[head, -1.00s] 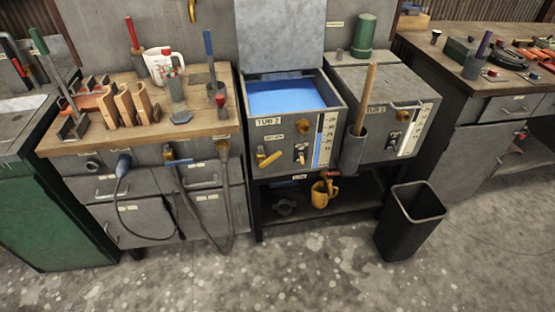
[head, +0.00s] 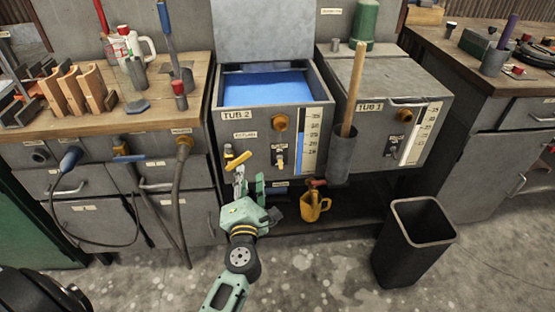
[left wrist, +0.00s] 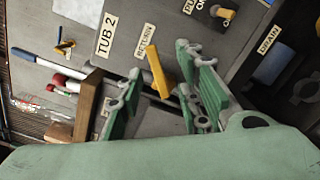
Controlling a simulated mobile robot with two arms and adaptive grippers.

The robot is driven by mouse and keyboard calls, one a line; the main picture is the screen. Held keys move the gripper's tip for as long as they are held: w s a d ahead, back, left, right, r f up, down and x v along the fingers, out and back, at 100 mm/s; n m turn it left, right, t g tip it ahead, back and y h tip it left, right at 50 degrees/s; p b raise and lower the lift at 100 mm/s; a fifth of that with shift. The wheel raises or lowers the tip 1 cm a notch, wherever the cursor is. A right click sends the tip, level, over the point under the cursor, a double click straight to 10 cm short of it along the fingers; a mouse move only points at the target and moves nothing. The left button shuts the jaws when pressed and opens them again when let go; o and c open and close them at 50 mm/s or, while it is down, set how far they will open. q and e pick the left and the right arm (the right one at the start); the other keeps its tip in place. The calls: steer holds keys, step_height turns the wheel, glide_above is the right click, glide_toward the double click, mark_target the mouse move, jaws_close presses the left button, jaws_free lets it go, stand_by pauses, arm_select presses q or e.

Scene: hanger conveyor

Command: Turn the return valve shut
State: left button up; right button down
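The return valve is a yellow lever (head: 238,160) low on the left of the front of tub 2 (head: 232,135). The lever is tilted, its right end higher in the head view. In the left wrist view the yellow lever (left wrist: 158,72) stands beside the RETURN label (left wrist: 146,40). My green left gripper (head: 250,180) is open just below the lever. In the left wrist view the lever appears between the open fingers (left wrist: 160,95), beyond their tips; I cannot tell if anything touches. My right gripper is not in view.
Tub 2 holds blue liquid (head: 265,88). Tub 1 (head: 395,85) stands to its right, with a wooden handle (head: 354,85) in a grey holder between them. A yellow jug (head: 313,207) sits below. A black bin (head: 415,240) stands on the floor. Hoses hang from the left bench.

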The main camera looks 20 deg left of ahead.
mark_target(245, 158)
arm_select(q)
steer(key=w+a, duration=0.1)
steer(key=w, duration=0.1)
steer(key=w+a+n, duration=0.1)
steer(key=w+a, duration=0.1)
steer(key=w, duration=0.1)
steer(key=w+a+r+n+y, duration=0.1)
steer(key=w, duration=0.1)
steer(key=shift+w+a+g, duration=0.2)
steer(key=shift+a+g, duration=0.05)
steer(key=shift+g, duration=0.15)
steer(key=shift+c, duration=0.2)
jaws_close()
steer(key=shift+f, duration=0.1)
